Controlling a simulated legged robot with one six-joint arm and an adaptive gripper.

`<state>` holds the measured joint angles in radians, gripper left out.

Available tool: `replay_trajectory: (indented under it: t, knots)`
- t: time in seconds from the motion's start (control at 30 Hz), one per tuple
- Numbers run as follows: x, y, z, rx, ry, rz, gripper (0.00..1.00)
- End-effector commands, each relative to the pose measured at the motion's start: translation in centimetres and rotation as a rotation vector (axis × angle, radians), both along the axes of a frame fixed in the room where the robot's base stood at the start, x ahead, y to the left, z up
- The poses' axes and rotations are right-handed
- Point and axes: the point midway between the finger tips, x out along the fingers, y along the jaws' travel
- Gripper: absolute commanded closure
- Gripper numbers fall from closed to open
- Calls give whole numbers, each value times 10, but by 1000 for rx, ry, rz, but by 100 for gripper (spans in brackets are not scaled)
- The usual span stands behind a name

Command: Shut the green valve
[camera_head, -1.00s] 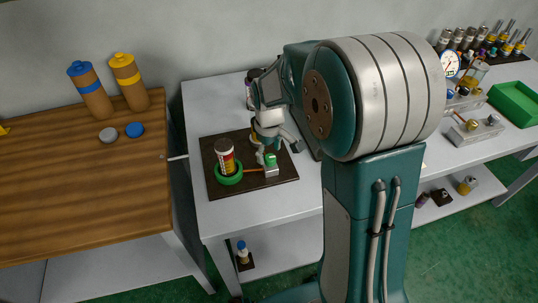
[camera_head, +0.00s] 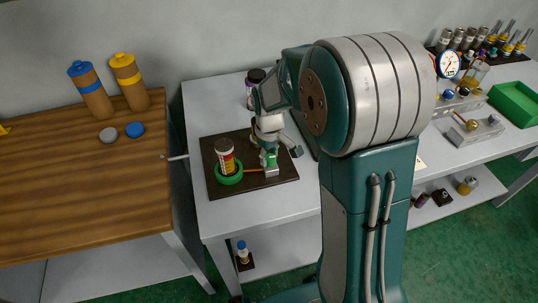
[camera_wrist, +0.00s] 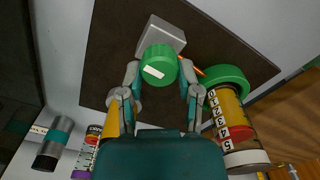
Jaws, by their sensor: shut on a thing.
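The green valve has a round green knob (camera_wrist: 158,65) with a white mark on its face, mounted on a grey block (camera_wrist: 163,32). In the head view the green valve (camera_head: 270,158) is on the dark board on the white table, partly hidden by my gripper (camera_head: 268,150). In the wrist view my gripper (camera_wrist: 159,77) has one finger at each side of the knob and is shut on it. An orange pipe runs from the block to a green ring (camera_head: 229,177).
A numbered white, yellow and red cylinder (camera_head: 226,157) stands in the green ring, close beside my gripper. The dark board (camera_head: 260,181) lies on the white table (camera_head: 223,222). A dark-capped bottle (camera_head: 254,82) stands behind. A wooden table (camera_head: 75,190) is at left.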

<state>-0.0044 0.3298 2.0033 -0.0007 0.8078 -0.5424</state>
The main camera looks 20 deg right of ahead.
Motion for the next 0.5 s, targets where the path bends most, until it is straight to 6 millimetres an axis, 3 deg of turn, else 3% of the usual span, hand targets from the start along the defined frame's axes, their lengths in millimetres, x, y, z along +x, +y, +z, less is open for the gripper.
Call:
replay_trajectory:
  t: [0.5]
  knots:
    - [-1,-1,-2,0,4,-350,100]
